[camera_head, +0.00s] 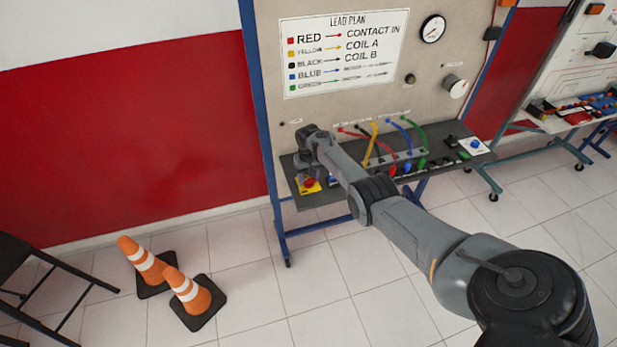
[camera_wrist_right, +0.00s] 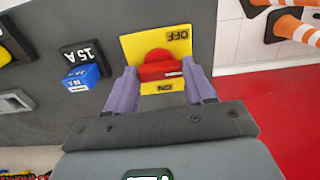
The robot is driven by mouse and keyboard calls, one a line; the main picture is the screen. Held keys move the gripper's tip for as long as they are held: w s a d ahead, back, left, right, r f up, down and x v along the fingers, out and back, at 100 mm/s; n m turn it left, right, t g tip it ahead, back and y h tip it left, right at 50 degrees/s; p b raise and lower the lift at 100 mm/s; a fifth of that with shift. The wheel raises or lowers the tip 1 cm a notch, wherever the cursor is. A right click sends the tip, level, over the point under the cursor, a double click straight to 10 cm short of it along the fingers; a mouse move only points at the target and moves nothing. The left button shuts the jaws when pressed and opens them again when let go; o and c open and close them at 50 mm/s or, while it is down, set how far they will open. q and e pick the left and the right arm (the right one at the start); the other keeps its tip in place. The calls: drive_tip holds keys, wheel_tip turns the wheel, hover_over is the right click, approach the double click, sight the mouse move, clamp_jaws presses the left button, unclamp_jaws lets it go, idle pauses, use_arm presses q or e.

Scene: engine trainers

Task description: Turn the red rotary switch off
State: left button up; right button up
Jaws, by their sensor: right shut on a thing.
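The red rotary switch (camera_wrist_right: 160,68) sits on a yellow plate (camera_wrist_right: 178,42) marked OFF and ON. In the right wrist view the OFF mark is on the far side of the knob and the ON mark is on the side near my gripper. The switch also shows in the head view (camera_head: 309,183), at the left end of the dark shelf. My right gripper (camera_wrist_right: 160,78) is shut on the red knob, with one finger on each side of it. In the head view my right gripper (camera_head: 309,174) is over the switch and partly hides it. My left gripper is in neither view.
A blue 15 A part (camera_wrist_right: 82,77) is beside the yellow plate. The dark shelf (camera_head: 345,194) of the trainer panel carries colored leads (camera_head: 372,142) to the right. Two orange cones (camera_head: 190,293) stand on the floor at the left.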

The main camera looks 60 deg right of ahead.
sight(308, 179)
drive_tip(key=o, duration=1)
drive_tip(key=shift+o, duration=0.2)
drive_tip(key=shift+r, duration=0.1)
drive_tip(key=shift+r, duration=0.3)
wheel_tip(308, 179, up, 10)
drive_tip(key=p, duration=0.3)
drive_tip(key=shift+f, duration=0.1)
